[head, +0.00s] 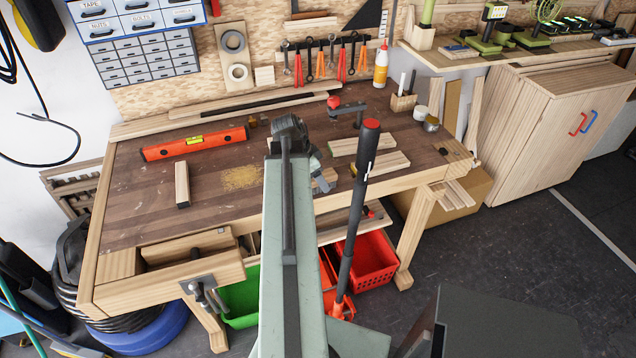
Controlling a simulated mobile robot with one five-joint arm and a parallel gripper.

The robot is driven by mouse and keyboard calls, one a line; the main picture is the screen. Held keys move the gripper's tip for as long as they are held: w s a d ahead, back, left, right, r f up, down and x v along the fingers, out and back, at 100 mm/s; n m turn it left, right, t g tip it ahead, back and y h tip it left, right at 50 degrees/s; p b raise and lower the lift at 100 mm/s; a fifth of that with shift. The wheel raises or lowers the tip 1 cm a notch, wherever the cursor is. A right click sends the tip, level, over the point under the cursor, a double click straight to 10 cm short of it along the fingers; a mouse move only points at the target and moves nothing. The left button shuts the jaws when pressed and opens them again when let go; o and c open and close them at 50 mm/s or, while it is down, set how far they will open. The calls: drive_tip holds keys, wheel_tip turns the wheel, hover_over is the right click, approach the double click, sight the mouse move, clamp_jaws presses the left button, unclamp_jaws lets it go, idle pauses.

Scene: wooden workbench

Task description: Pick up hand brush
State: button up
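I cannot make out a hand brush for certain on the wooden workbench (130,205). My pale green arm rises through the middle of the head view and hides part of the bench top and its front edge. My gripper (321,178) shows only in part, as small grey pieces just right of the arm's dark joint, over the bench. Its fingers are too hidden to tell open from shut, and I see nothing held in it.
A long dark pole with a red top (357,215) stands in front. Red (372,262) and green (240,300) crates sit below. The bench's left middle is mostly clear.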

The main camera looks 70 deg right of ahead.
clamp_jaws()
wheel_tip(320, 180, up, 11)
drive_tip(key=p, duration=1)
drive_tip(key=shift+f+p, duration=0.2)
drive_tip(key=shift+p, duration=0.1)
